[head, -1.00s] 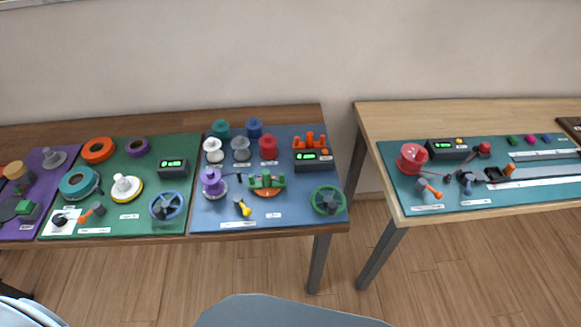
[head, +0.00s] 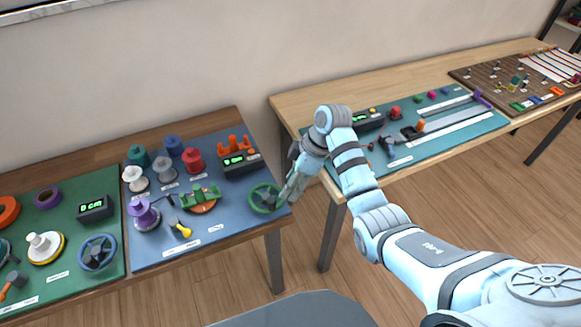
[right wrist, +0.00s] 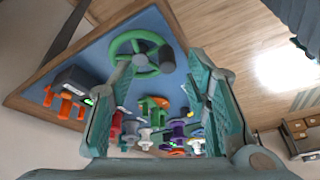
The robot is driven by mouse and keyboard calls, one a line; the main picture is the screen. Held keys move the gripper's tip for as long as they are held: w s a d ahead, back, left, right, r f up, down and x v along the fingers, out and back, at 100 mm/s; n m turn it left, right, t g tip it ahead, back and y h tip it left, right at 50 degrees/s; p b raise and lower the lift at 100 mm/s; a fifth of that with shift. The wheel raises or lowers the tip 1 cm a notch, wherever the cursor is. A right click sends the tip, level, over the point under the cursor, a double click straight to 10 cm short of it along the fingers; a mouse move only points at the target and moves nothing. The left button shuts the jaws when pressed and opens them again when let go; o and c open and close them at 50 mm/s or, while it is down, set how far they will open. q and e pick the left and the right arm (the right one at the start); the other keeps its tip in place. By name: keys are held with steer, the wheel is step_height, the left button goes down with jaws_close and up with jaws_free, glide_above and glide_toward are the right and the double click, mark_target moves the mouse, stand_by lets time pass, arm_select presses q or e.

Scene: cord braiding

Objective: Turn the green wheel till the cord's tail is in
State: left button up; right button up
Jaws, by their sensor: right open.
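The green wheel (head: 265,198) lies at the front right corner of the blue mat, with a dark knob on it. In the right wrist view the green wheel (right wrist: 122,42) shows just beyond my fingertips. My right gripper (head: 291,192) is just right of the wheel in the head view, fingers pointing down. In the right wrist view my right gripper (right wrist: 160,64) is open, with nothing held between its fingers. I cannot tell whether a finger touches the rim. A green braiding head (head: 201,192) sits on an orange disc left of the wheel. The cord's tail is too small to make out.
A black display box (head: 243,164) with green digits and an orange rack (head: 234,143) stand behind the wheel. Several bobbins stand at the mat's back. A purple spool (head: 143,214) is at its left. A gap separates this table from the right-hand table (head: 290,103).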

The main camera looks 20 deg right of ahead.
step_height(320, 180, up, 6)
steer(key=n, duration=0.2)
steer(key=b, duration=0.8)
glide_above(272, 200)
steer(key=d, duration=0.3)
steer(key=f, duration=0.7)
steer(key=shift+s+a, duration=0.25)
steer(key=shift+s, duration=0.1)
steer(key=x, duration=0.6)
steer(key=shift+a+f, duration=0.3)
steer(key=shift+a, duration=0.05)
jaws_close()
